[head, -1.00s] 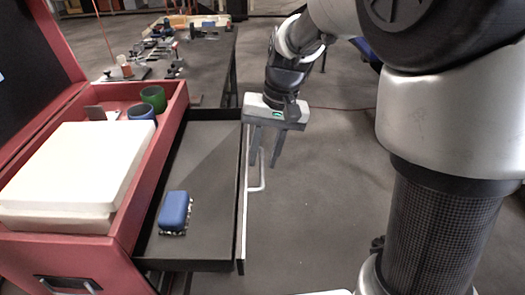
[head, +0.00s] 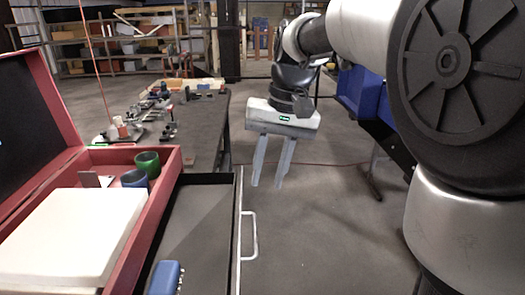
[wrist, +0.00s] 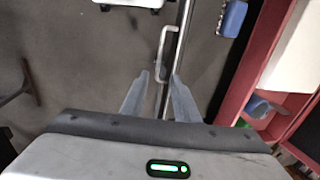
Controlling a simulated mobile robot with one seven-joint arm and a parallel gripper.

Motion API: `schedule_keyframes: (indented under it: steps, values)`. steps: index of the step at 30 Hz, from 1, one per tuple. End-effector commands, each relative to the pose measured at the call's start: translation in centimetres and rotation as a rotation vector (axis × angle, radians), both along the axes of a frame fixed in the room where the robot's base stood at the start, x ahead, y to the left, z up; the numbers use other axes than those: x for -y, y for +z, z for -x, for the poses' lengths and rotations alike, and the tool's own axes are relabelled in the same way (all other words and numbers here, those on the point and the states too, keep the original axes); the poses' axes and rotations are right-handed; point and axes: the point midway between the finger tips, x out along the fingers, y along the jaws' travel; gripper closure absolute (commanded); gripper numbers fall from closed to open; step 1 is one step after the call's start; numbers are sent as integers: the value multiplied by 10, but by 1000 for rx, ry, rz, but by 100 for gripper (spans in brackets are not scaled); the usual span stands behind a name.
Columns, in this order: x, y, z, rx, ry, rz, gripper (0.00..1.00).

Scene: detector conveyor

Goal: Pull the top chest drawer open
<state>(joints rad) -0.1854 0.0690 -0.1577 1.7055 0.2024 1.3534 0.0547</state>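The top drawer (head: 200,235) of the red chest (head: 75,130) stands pulled out to the right, its dark inside showing. Its pale handle (head: 249,235) sticks out from the drawer front. The handle also shows in the wrist view (wrist: 166,42), beyond the fingertips. A blue block (head: 165,278) lies in the drawer, cut off by the lower edge of the head view. My gripper (head: 267,187) is open and empty, with its fingers pointing down, above and beyond the handle. The fingers look apart from the handle.
A white box (head: 75,235) and green (head: 148,163) and blue (head: 134,179) cups sit in the red chest top. A dark workbench (head: 205,125) with small parts stands behind. The floor right of the drawer is clear. A blue bin (head: 362,92) stands at the right.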

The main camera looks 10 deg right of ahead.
Motion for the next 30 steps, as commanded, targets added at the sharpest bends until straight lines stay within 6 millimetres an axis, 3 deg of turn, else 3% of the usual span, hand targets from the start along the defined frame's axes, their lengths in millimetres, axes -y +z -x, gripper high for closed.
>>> schedule_keyframes:
  steps: [3, 7, 21, 26, 30]
  values:
    - [4, 21, 0, 2, 0, 0, 72]
    - [6, 33, 0, 1, 0, 1, 72]
    - [9, 38, 4, 9, -1, 2, 72]
    - [21, 41, 37, 91, -6, 16, 72]
    - [37, 31, 84, 224, -8, 59, 72]
